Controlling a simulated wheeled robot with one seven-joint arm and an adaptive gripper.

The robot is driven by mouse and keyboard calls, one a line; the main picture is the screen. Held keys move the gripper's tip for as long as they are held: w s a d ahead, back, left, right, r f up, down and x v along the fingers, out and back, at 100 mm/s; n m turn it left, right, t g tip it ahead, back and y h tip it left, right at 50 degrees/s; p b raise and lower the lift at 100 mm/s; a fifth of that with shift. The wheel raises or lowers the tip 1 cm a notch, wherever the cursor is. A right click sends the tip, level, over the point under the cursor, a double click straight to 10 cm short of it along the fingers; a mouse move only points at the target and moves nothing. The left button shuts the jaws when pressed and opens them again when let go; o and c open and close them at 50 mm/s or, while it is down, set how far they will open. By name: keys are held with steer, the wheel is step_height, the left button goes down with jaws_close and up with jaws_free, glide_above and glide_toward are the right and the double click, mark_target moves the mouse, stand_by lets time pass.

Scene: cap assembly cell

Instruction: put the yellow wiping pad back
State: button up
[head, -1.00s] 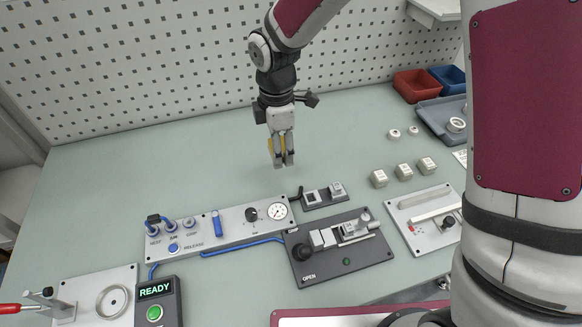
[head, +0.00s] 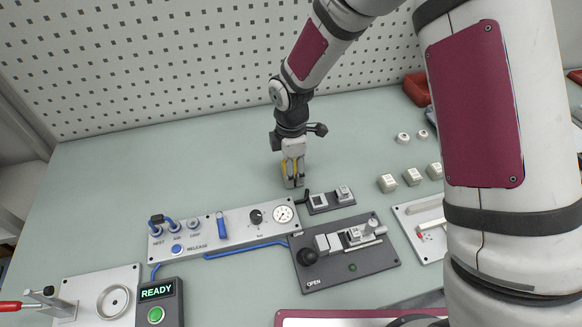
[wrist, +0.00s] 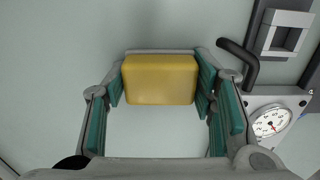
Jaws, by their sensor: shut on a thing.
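The yellow wiping pad (wrist: 160,79) is a yellow block between the green-lined fingers of my gripper (wrist: 161,88) in the wrist view. My gripper is shut on it, with a finger on each of its left and right sides. In the head view my gripper (head: 293,180) points down over the bench behind the gauge panel, and only a yellow sliver of the pad (head: 285,169) shows between the fingers. I cannot tell whether the pad touches the bench.
A panel with a pressure gauge (head: 283,213) and a small dark block with two sockets (head: 331,200) stand in front of my gripper. A dark fixture plate (head: 345,268) is nearer. White blocks (head: 412,176) stand to the right. The bench left of my gripper is clear.

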steer(key=shift+f, duration=0.15)
steer(key=o, duration=1.3)
steer(key=s+d+r+m+t, duration=0.1)
steer(key=d+r+m, duration=0.15)
steer(key=r, duration=0.65)
steer(key=s+d+r+m, duration=0.1)
steer(key=d+r, duration=0.2)
steer(key=r, duration=0.7)
steer(key=s+d+r+m+t, duration=0.1)
steer(key=s+d+r+m, duration=0.2)
steer(key=s+d+m, duration=0.2)
steer(key=s+d+r+m+t, duration=0.1)
steer(key=s+d+r+m, duration=0.3)
steer(key=s, duration=0.4)
steer(key=s+d+r+m+t, duration=0.1)
steer(key=s+d+r+m, duration=0.3)
steer(key=s+m, duration=0.3)
steer(key=shift+s+d+m+t+b, duration=0.2)
steer(key=shift+d+m, duration=0.25)
steer(key=shift+s+d+m+t+b, duration=0.15)
steer(key=shift+d+m+t, duration=0.05)
steer(key=shift+d+m, duration=0.25)
